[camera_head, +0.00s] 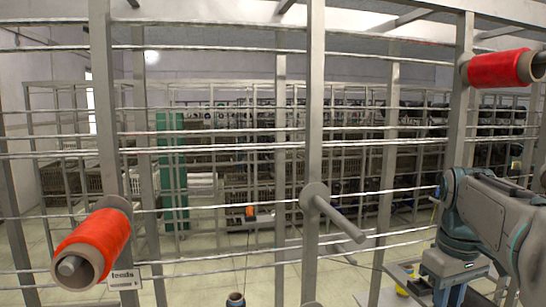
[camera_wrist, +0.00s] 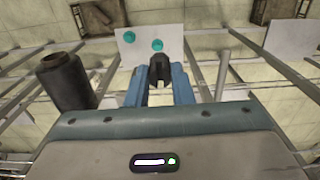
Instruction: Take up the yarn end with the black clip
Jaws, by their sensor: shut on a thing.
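In the wrist view my gripper (camera_wrist: 160,88) has its two blue fingers close together on a small black piece, which looks like the black clip (camera_wrist: 159,68). It stands out between the fingertips, over a white plate (camera_wrist: 140,40) with two teal dots. I cannot make out a yarn end at the clip. In the head view my arm comes in from the right, its hand low at the lower right; the fingertips and the clip are not clear there.
A dark spool (camera_wrist: 65,82) stands left of my gripper, and a bare grey peg (camera_wrist: 222,75) is to its right. A grey rack holds red-orange bobbins at left (camera_head: 98,240) and upper right (camera_head: 500,69), with an empty peg (camera_head: 337,216) between. A small dark bobbin (camera_head: 236,299) shows at the bottom.

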